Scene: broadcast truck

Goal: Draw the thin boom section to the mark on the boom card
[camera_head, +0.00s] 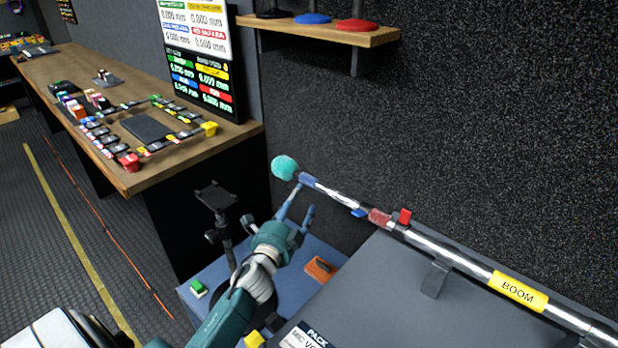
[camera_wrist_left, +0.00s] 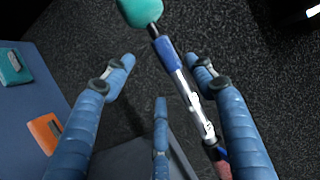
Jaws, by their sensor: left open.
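The boom pole slopes from the teal foam ball (camera_head: 285,167) at its far left end down to the right. Its thin section (camera_head: 335,193) is shiny silver with a blue collar (camera_head: 308,180) behind the ball. A reddish sleeve (camera_head: 379,217) marks where the thicker tube (camera_head: 455,257) begins. My left gripper (camera_head: 301,204) is open and empty, just below the blue collar. In the left wrist view the blue collar (camera_wrist_left: 166,52) and silver thin section (camera_wrist_left: 186,92) show between its spread fingers; contact cannot be told. I cannot identify the boom card or its mark. My right gripper is not in view.
A red block (camera_head: 405,216) sits on the boom by the sleeve, and a yellow BOOM label (camera_head: 518,291) lies further right. A bracket (camera_head: 436,278) supports the tube above a grey surface. A phone-like stand (camera_head: 216,198) rises left of my gripper. The dark wall is behind.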

